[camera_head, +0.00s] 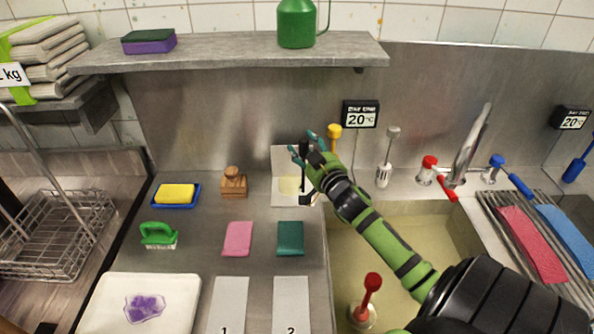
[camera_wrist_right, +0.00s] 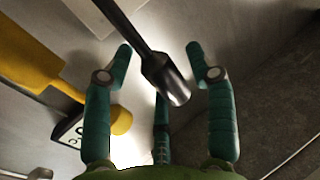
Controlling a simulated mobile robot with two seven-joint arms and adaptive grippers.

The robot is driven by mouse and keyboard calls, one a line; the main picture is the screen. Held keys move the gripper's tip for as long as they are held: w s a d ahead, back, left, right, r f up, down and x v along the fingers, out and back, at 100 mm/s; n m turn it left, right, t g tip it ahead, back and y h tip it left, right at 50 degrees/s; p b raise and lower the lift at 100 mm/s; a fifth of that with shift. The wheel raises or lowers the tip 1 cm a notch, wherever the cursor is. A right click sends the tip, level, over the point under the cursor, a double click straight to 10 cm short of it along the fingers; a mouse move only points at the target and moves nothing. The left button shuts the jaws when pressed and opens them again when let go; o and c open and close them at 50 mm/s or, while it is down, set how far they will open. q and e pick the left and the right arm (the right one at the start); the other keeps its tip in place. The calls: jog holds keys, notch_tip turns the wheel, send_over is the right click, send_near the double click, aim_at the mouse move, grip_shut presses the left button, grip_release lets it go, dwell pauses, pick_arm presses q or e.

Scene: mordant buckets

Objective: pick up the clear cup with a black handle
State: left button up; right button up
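A black handle (camera_head: 304,158) stands upright in front of a white card with a pale yellow patch (camera_head: 289,186). I cannot clearly make out the clear cup body below it. My right gripper (camera_head: 302,146) is at the upper part of this handle, above the steel counter. In the right wrist view, my right gripper (camera_wrist_right: 160,48) has its teal fingers spread apart. The black handle (camera_wrist_right: 165,78) with a glossy, thick end lies between them, with no clear contact. My left gripper is not in view.
A sink (camera_head: 400,225) with a red-handled tool (camera_head: 370,290) lies right of the counter. A yellow-topped tool (camera_head: 334,132) stands close behind my gripper. A grey shelf (camera_head: 230,54) runs above. Pink (camera_head: 238,238) and green (camera_head: 290,238) cloths lie nearer on the counter.

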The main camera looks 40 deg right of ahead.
grip_shut()
jog(key=shift+r, duration=0.15)
jog(key=shift+r+b, duration=0.3)
jog(key=shift+r, duration=1.6)
jog(key=s+d+r, duration=0.1)
jog(key=s+r, duration=0.2)
jog(key=s, duration=0.2)
jog(key=s+d+r+b, duration=0.1)
jog(key=s+r, duration=0.2)
jog(key=s, duration=0.3)
jog(key=shift+d+r, duration=0.3)
jog(key=shift+r, duration=0.1)
jog(key=shift+s, duration=0.15)
